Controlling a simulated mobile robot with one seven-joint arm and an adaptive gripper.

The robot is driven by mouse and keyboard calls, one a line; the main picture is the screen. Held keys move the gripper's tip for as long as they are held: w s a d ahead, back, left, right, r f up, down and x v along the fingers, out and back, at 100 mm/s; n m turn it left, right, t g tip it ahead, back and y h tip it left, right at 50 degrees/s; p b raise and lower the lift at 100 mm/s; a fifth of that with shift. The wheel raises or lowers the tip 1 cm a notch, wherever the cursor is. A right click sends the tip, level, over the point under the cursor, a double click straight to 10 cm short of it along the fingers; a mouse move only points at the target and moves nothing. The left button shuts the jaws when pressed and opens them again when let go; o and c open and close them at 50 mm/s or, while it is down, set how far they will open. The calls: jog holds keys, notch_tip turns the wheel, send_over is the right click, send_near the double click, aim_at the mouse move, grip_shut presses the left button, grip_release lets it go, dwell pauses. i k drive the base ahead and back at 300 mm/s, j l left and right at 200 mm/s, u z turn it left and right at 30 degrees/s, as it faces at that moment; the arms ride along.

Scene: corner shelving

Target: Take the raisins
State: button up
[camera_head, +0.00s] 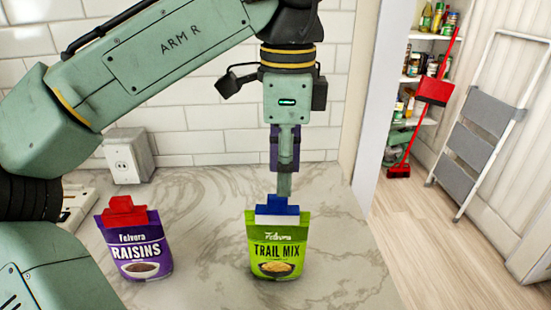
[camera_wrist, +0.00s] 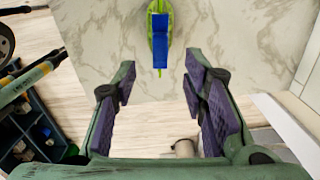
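The raisins bag (camera_head: 140,250) is purple with a red clip on top. It stands upright on the marble counter at the left in the head view, and I do not see it in the wrist view. A green trail mix bag (camera_head: 277,247) with a blue clip stands to its right; it also shows in the wrist view (camera_wrist: 160,35) at the top. My gripper (camera_head: 284,190) points down above and behind the trail mix bag in the head view. In the wrist view my gripper (camera_wrist: 158,85) has its purple-padded fingers wide apart with nothing between them.
The marble counter (camera_head: 205,215) is clear between the two bags. A white tiled wall with an outlet box (camera_head: 128,155) stands behind. To the right are a pantry shelf, a red broom (camera_head: 425,110) and a folding step ladder (camera_head: 483,130).

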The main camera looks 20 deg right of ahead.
aim_at(140, 253)
jog(key=k, duration=1)
